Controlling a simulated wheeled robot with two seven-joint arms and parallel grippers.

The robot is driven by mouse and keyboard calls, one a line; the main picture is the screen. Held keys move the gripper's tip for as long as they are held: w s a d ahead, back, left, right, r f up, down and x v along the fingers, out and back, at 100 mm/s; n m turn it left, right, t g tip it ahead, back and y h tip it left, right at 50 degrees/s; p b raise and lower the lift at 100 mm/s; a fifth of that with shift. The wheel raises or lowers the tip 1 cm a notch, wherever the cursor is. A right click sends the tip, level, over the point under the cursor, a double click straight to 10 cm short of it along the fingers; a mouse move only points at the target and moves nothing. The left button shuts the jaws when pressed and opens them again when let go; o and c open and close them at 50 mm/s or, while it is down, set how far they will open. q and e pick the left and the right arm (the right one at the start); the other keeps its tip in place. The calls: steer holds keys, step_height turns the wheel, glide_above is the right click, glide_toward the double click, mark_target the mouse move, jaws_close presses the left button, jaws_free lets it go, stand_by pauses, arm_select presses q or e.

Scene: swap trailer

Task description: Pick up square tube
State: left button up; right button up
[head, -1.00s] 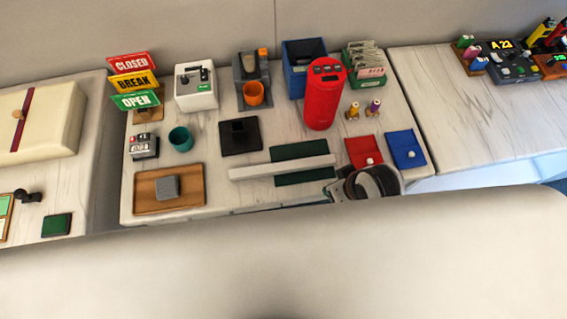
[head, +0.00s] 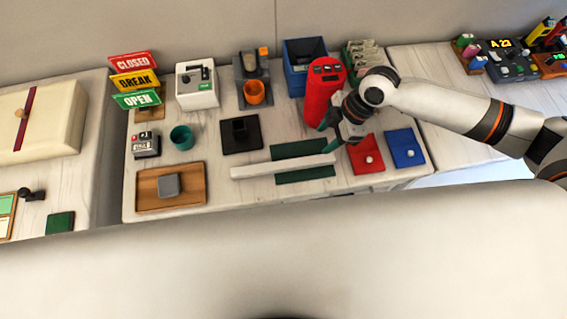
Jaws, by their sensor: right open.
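The square tube (head: 275,167) is a long, pale, straight bar. It lies level across a dark green mat (head: 305,176) near the front of the middle table, its left part reaching past the mat. My right gripper (head: 327,137) is above the tube's right end, with its fingers pointing left and down. It is open and nothing shows between the fingers; I cannot tell whether it touches the tube. My right arm comes in from the right and covers part of the red cylinder (head: 322,88). My left gripper is not in view.
A red tray (head: 366,164) and a blue tray (head: 406,151) lie right of the tube. Behind it are a black square holder (head: 240,146) and an orange cup (head: 254,93). A wooden tray (head: 191,200) with a grey block (head: 168,185) is at left.

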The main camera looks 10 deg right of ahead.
steer(key=p, duration=0.2)
glide_above(304, 161)
steer(key=d, duration=0.3)
steer(key=f, duration=0.5)
steer(key=shift+w+f, duration=0.4)
steer(key=x, duration=0.1)
steer(key=p+x, duration=0.1)
steer(key=x, duration=0.2)
steer(key=shift+s+a+f, duration=0.25)
steer(key=shift+s+a, duration=0.15)
steer(key=shift+a, duration=0.05)
steer(key=shift+f, duration=0.3)
steer(key=shift+c, duration=0.6)
jaws_close()
